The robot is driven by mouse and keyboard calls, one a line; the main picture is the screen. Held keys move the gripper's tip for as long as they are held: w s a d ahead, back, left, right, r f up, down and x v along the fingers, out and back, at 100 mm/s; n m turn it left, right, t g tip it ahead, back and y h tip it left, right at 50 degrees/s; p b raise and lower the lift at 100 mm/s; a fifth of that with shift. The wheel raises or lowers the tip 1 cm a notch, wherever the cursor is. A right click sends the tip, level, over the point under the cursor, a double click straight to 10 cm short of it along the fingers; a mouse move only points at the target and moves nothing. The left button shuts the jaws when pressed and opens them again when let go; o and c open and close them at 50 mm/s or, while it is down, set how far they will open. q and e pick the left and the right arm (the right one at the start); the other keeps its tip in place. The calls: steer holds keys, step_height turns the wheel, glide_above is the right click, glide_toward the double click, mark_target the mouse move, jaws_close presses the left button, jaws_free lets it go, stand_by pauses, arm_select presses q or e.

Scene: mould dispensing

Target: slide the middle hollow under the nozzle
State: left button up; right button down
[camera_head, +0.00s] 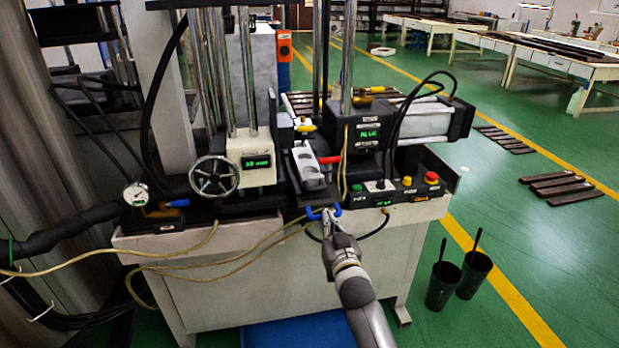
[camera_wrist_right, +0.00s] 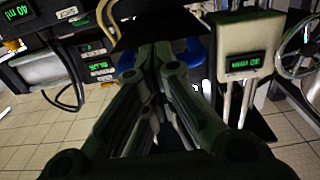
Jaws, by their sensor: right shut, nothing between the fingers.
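The mould (camera_head: 308,162) is a pale grey bar with round hollows, lying in a dark slide at the middle of the machine. A yellow-and-white part (camera_head: 305,126), which looks like the nozzle, is over its far end. I cannot tell which hollow is below it. A blue handle (camera_head: 312,215) is at the slide's near end. My right gripper (camera_head: 327,217) is shut and empty at the handle, its fingertips between the handle's two sides. In the right wrist view, blue handle parts (camera_wrist_right: 192,50) show on both sides of the closed fingers (camera_wrist_right: 158,58). My left gripper is out of view.
A handwheel (camera_head: 214,176) and a green display box (camera_head: 252,160) stand left of the slide. A control box (camera_head: 400,190) with buttons is at the right. Loose cables hang across the bench front. Two black cups (camera_head: 442,284) stand on the floor.

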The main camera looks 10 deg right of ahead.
steer(key=shift+w+b, duration=0.45)
steer(key=shift+w, duration=0.45)
stand_by(0.6)
steer(key=s+p, duration=0.4)
steer(key=s, duration=0.3)
stand_by(0.4)
steer(key=shift+s+d+f, duration=0.15)
